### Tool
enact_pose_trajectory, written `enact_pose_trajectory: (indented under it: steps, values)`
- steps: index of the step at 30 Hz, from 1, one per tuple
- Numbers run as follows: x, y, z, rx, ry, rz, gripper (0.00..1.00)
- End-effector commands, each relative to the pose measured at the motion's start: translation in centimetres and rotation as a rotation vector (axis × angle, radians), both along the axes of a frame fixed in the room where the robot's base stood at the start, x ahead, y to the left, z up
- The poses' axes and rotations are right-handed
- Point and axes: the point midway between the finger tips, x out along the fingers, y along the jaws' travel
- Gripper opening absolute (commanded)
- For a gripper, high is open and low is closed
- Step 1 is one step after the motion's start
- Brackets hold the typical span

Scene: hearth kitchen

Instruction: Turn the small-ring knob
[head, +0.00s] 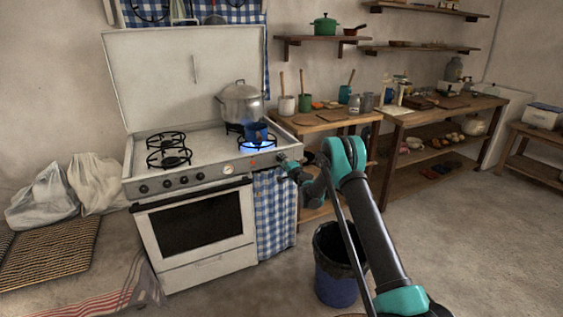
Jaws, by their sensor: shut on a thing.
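The white stove (215,190) stands at the left with a row of dark knobs (183,180) and a round dial (228,168) along its front panel. My gripper (281,159) is at the right end of this panel, shut on a knob there. The gripper hides that knob, so its angle cannot be told. A blue flame (257,146) burns on the front right burner under a blue mug (256,131).
A large lidded pot (240,103) stands on the back right burner. The left burners (168,157) are empty. A lined blue bin (335,280) stands on the floor near my arm. Wooden worktables (440,115) hold kitchenware at the right.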

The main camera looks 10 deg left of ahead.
Motion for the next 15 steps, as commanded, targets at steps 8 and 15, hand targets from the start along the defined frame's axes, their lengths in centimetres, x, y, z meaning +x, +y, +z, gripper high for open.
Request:
enact_pose_trajectory:
  steps: [8,15]
  values:
    - [-0.10,0.06,-0.08,-0.008,-0.005,0.002,0.04]
    - [-0.11,0.07,-0.08,-0.008,-0.005,0.002,0.40]
